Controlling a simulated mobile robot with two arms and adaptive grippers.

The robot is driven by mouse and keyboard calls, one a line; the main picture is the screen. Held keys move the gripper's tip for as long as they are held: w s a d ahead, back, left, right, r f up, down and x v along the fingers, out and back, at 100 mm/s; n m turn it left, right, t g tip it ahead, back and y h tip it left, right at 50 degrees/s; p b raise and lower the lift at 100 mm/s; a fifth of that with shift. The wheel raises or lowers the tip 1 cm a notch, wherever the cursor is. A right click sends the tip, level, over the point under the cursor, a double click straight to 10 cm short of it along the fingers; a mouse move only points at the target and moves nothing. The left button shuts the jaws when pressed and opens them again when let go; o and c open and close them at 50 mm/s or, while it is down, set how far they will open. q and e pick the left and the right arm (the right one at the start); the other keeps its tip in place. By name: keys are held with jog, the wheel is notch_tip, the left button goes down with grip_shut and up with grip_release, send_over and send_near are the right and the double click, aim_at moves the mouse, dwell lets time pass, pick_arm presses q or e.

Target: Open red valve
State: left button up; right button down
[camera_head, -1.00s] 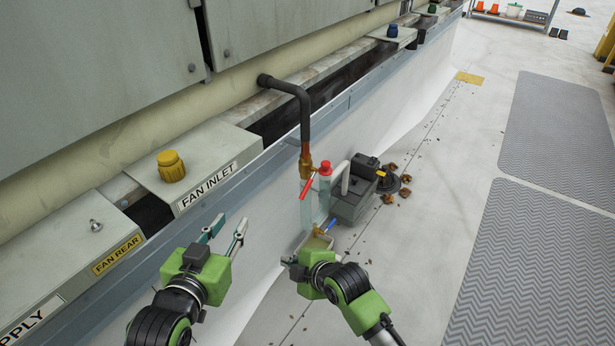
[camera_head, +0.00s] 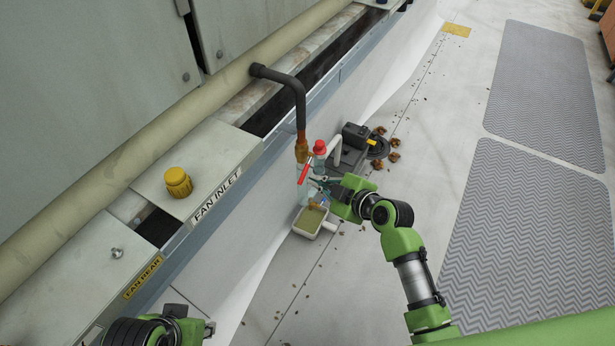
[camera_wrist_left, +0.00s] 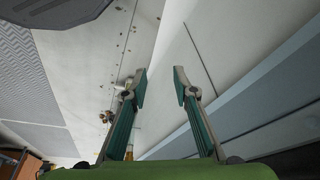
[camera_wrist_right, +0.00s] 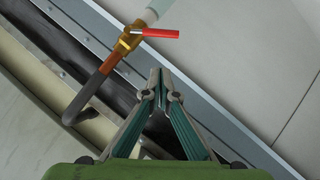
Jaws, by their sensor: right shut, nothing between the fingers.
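The red valve handle (camera_head: 306,172) is a straight lever on a brass valve body (camera_head: 301,150) at the lower end of a dark bent pipe (camera_head: 299,95). In the right wrist view the handle (camera_wrist_right: 160,33) points right from the brass body (camera_wrist_right: 127,42), beyond my fingertips. My right gripper (camera_head: 318,183) is shut and empty, just below and right of the handle in the head view; the right wrist view shows its fingertips (camera_wrist_right: 160,72) together, apart from the handle. My left gripper (camera_wrist_left: 160,75) is open and empty; it is at the bottom left in the head view.
A grey pump-like unit (camera_head: 350,150) with a red cap (camera_head: 319,147) stands beside the valve. A tray (camera_head: 309,222) sits below. A yellow knob (camera_head: 178,181) is on the FAN INLET ledge. Debris (camera_head: 393,157) lies on the floor; grey mats (camera_head: 530,220) lie right.

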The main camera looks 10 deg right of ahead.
pick_arm(q)
jog(key=shift+w+d+t+h+b, duration=0.1)
jog(key=shift+w+d+t+b, duration=0.1)
jog(key=shift+w+t+b, duration=0.4)
jog(key=shift+w+d+t+h+b, duration=0.1)
jog(key=shift+w+d+t+b, duration=0.15)
jog(key=shift+w, duration=0.6)
jog(key=shift+w+d+t+h+b, duration=0.1)
jog(key=shift+w+d+t+b, duration=0.1)
jog(key=shift+w+t+b, duration=0.4)
pick_arm(e)
jog(key=w+a+f, duration=0.1)
jog(key=w+f, duration=0.4)
jog(key=w, duration=0.1)
jog(key=shift+a+f, duration=0.25)
jog(key=shift+a, duration=0.15)
pick_arm(q)
jog(key=shift+w+g, duration=0.2)
jog(key=shift+g, duration=0.05)
